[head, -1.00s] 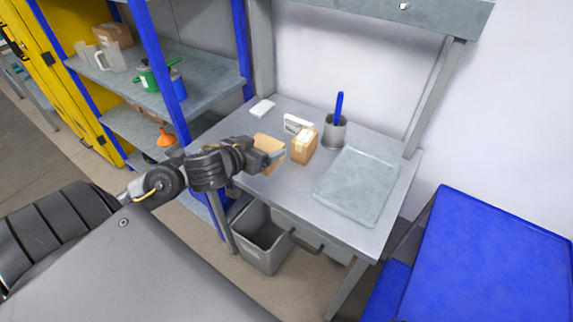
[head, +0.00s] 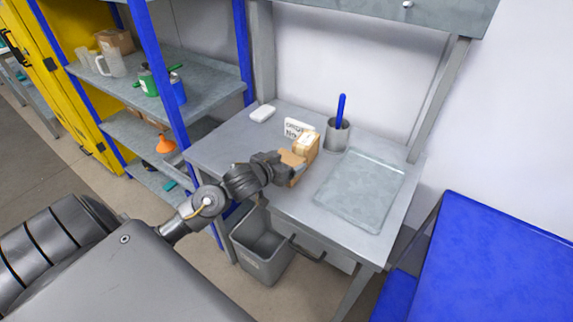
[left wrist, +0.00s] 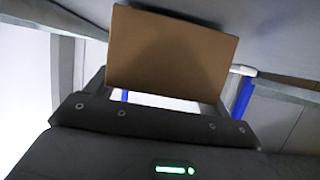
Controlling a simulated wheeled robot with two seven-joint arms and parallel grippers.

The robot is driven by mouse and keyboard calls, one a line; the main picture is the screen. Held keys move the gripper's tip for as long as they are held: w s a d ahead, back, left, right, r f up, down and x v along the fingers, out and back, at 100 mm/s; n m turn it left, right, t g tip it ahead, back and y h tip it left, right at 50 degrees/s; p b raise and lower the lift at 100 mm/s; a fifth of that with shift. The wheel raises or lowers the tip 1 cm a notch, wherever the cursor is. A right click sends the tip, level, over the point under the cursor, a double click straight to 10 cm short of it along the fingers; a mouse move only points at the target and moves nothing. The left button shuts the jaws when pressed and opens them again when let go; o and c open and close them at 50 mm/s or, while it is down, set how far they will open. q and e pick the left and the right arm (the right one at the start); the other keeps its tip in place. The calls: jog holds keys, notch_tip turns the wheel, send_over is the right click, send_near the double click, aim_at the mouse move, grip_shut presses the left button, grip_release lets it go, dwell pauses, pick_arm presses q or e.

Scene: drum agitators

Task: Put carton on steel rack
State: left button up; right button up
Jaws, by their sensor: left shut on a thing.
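My left gripper (head: 290,170) is shut on a plain brown carton (head: 292,158) over the workbench. The carton's flat brown face fills the upper middle of the left wrist view (left wrist: 170,52), between the fingers. In the head view the carton overlaps a second, taped carton (head: 308,143) just behind it; I cannot tell if they touch. I cannot tell if the held carton rests on the bench or is raised. The steel rack (head: 205,88) with blue posts and grey shelves stands at the left. My right gripper is not in view.
The workbench (head: 225,148) holds a white sign (head: 297,128), a small white block (head: 262,113), a grey cup (head: 336,136) with a blue handle and a flat grey tray (head: 360,190). Rack shelves hold jugs (head: 112,64), a green can (head: 148,82) and an orange funnel (head: 165,143).

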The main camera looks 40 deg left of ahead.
pick_arm(q)
jog(key=shift+f, duration=0.2)
jog(key=shift+f, duration=0.15)
jog(key=o, duration=1.1)
